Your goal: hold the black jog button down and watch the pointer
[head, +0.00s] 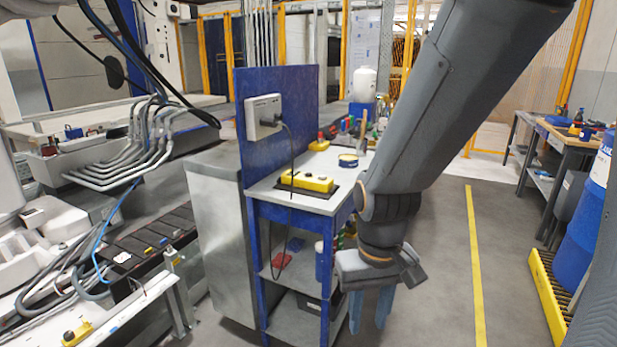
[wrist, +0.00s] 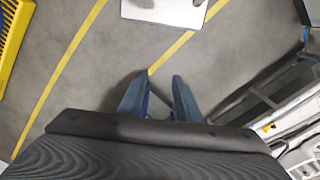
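A yellow control box (head: 307,181) with dark buttons lies on a dark mat on the blue bench's grey top; which button is the jog button I cannot tell. A second yellow box with a red button (head: 319,144) stands further back on the bench. No pointer can be made out. My gripper (head: 371,322) hangs fingers down, right of the bench and below its top, well apart from the yellow box. In the wrist view its two blue fingers (wrist: 160,78) are spread with nothing between them, above the floor.
The blue bench (head: 254,210) has a back panel carrying a grey box (head: 264,116) with a cable. A tin (head: 348,160) and tools stand at the right of its top. A yellow-lined aisle (head: 440,270) is clear. A blue drum (head: 580,230) stands at right.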

